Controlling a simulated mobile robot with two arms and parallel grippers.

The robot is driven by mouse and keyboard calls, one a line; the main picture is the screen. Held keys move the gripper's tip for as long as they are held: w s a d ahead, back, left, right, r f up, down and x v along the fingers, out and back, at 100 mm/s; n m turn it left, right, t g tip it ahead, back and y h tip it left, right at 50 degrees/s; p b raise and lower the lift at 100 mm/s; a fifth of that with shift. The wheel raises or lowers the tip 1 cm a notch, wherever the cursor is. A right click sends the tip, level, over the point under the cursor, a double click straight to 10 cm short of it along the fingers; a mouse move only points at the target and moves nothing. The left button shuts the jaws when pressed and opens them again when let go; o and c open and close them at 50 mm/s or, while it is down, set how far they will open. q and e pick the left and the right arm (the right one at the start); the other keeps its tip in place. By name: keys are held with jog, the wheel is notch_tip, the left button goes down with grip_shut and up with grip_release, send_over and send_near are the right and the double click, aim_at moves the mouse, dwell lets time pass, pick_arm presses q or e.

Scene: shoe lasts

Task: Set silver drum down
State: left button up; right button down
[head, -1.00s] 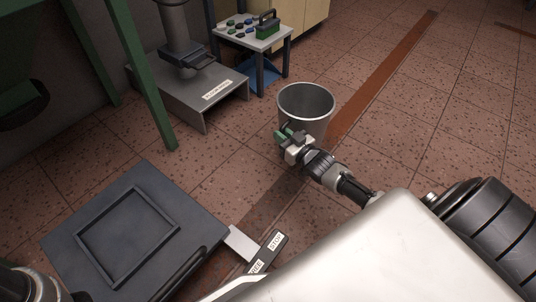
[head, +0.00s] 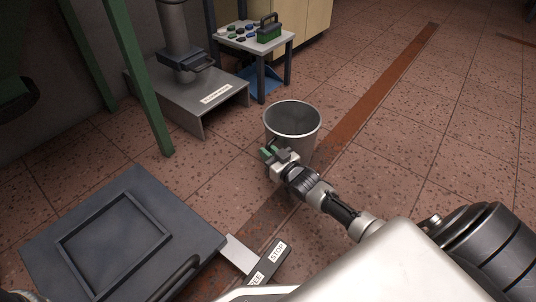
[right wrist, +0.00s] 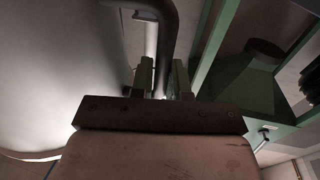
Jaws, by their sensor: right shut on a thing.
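The silver drum (head: 292,121) is an open-topped, empty-looking metal bin in the middle of the head view. My right gripper (head: 270,153) is at its near left side, shut on the drum's dark handle (right wrist: 167,40), which passes between the green fingers in the right wrist view. The drum's pale wall (right wrist: 55,70) fills the left of that view. The drum looks upright; its base is partly hidden by my arm, and I cannot tell whether it touches the floor. My left gripper is not in view.
Floor at right is clear.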

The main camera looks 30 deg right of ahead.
jog(key=c, duration=1.1)
grip_release()
